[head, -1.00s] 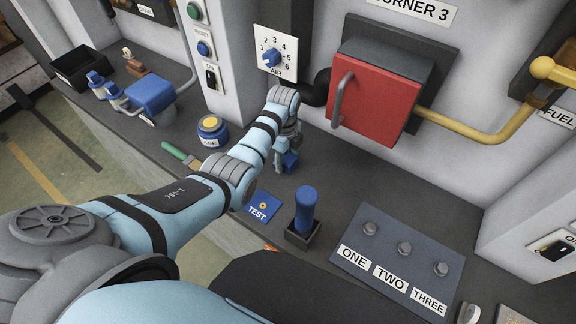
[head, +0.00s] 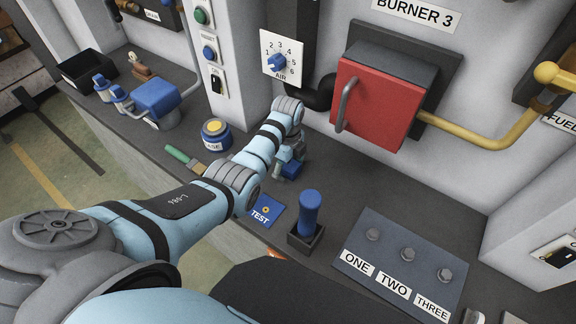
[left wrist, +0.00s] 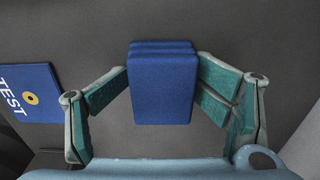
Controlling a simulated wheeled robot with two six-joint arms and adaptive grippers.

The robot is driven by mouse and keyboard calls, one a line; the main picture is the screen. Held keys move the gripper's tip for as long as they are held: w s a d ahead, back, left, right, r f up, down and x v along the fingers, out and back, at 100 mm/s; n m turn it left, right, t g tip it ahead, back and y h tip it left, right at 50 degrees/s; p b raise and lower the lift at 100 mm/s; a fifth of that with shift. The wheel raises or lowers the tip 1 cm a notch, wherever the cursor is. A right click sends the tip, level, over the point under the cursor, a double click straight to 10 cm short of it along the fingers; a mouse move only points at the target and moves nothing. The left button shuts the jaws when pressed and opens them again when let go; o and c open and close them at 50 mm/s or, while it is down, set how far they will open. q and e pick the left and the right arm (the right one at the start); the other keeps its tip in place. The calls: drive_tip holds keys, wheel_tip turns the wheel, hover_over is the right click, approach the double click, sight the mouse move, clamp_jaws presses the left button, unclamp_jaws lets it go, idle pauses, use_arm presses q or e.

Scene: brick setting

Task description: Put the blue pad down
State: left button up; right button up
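The blue pad (left wrist: 163,85) is a block between my left gripper's green-lined fingers in the left wrist view. Both fingertips meet its sides, so my left gripper (left wrist: 163,75) appears shut on it. In the head view the pad (head: 291,168) shows small below my left wrist, close over the dark grey bench (head: 340,190). I cannot tell whether it touches the bench. A flat blue TEST plate (head: 265,213) with a yellow ring lies nearer me, and at the left of the wrist view. My right gripper is out of view.
A blue handle in a black socket (head: 306,220) stands right of the TEST plate. A brush (head: 185,160) and a blue-yellow pot (head: 216,134) lie to the left. The red burner box (head: 375,105) is behind. Some bench right of the pad is clear.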

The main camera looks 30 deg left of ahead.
sight(289, 164)
use_arm(q)
drive_tip(key=shift+w+r, duration=0.1)
drive_tip(key=shift+r, duration=0.05)
idle(0.3)
drive_tip(key=shift+r, duration=0.25)
wheel_tip(289, 164, up, 13)
drive_tip(key=p, duration=0.2)
drive_tip(key=shift+f+p, duration=0.15)
drive_tip(key=shift+p, duration=0.2)
drive_tip(key=shift+f, duration=0.1)
